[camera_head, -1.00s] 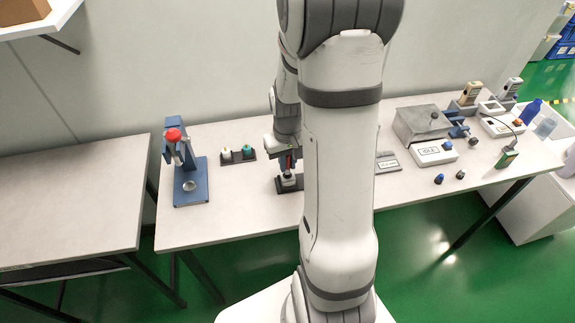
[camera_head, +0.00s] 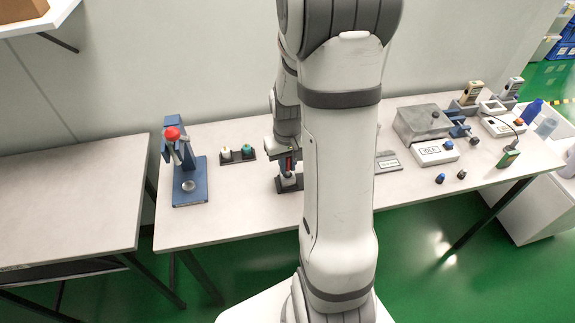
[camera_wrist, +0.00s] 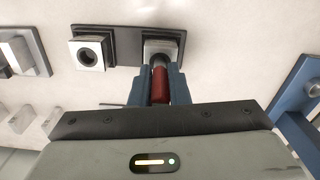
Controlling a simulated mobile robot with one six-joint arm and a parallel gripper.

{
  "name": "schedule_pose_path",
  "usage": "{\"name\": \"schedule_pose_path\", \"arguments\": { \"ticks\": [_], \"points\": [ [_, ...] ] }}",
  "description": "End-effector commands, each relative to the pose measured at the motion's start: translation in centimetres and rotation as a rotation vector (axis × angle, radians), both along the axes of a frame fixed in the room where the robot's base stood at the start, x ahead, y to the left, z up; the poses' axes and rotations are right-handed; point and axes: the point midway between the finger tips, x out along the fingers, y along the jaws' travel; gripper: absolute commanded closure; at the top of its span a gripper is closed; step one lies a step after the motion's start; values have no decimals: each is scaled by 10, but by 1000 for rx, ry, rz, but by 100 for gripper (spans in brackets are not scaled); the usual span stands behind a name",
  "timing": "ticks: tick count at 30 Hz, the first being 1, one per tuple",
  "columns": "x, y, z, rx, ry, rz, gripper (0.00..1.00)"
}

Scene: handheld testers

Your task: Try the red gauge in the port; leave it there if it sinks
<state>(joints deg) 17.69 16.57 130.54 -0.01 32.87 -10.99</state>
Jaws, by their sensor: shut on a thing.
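My gripper (camera_wrist: 160,86) is shut on the red gauge (camera_wrist: 160,84), whose red body shows between the two blue-grey fingers. In the head view my gripper (camera_head: 288,165) is low over the table, with a strip of the red gauge (camera_head: 289,164) showing. The gauge's far end meets a pale square port block (camera_wrist: 162,47) on a dark plate (camera_wrist: 125,46). The block also shows under my gripper in the head view (camera_head: 289,182). How deep the gauge sits in the port is hidden by the fingers and the view angle.
A second block with a dark round hole (camera_wrist: 89,54) shares the plate. A blue stand with a red knob (camera_head: 189,180) is to the left. A dark rack (camera_head: 238,156) holds a white and a teal piece. My arm hides the table's middle; devices fill its right side.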

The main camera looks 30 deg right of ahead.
Motion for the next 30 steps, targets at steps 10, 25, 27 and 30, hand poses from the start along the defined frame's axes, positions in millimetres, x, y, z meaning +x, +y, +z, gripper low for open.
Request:
{"name": "schedule_pose_path", "arguments": {
  "ticks": [10, 25, 27, 30],
  "points": [
    [0, 0, 0, 0, 0, 0, 100],
    [0, 0, 10, 0, 0, 0, 100],
    [0, 0, 11, 0, 0, 0, 100],
    [0, 0, 11, 0, 0, 0, 100]
  ]
}}
